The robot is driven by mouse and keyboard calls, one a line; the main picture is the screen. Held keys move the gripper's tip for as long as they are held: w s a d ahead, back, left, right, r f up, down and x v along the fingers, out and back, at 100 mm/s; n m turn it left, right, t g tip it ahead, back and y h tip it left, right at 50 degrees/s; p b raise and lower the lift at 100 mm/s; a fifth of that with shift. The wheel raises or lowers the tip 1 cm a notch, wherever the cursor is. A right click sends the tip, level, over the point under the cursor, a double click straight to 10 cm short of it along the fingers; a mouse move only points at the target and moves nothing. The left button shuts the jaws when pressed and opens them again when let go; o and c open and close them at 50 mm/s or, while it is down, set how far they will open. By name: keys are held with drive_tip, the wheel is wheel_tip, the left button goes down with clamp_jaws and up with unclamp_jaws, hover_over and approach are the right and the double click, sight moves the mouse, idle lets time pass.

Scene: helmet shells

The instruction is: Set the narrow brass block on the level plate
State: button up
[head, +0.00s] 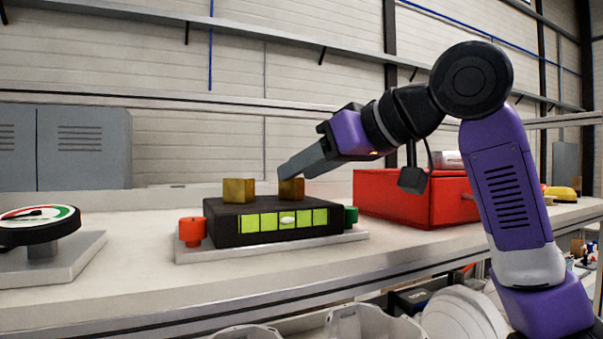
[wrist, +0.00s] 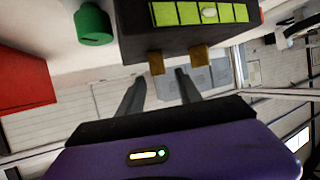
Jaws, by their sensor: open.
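The level plate (head: 222,227) is a black box with a lime-green bubble vial on its front; it also shows in the wrist view (wrist: 135,37). The white bubble (head: 287,220) sits near the vial's middle. Two brass blocks rest on top. The narrow brass block (head: 292,190) looks to be the right one, also in the wrist view (wrist: 157,66). The wider brass block (head: 239,191) stands to its left, also in the wrist view (wrist: 201,57). My gripper (head: 284,172) is open at the narrow block's top; in the wrist view its fingertips (wrist: 160,75) lie either side of that block, apart from it.
A red knob (head: 192,231) and a green knob (head: 351,215) flank the plate. A round dial gauge (head: 38,226) stands at left. A red box (head: 390,200) stands behind at right. The bench (head: 130,270) is clear between gauge and plate.

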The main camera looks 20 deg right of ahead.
drive_tip(key=b+v, duration=0.2)
drive_tip(key=v, duration=0.9)
drive_tip(key=shift+f, duration=0.1)
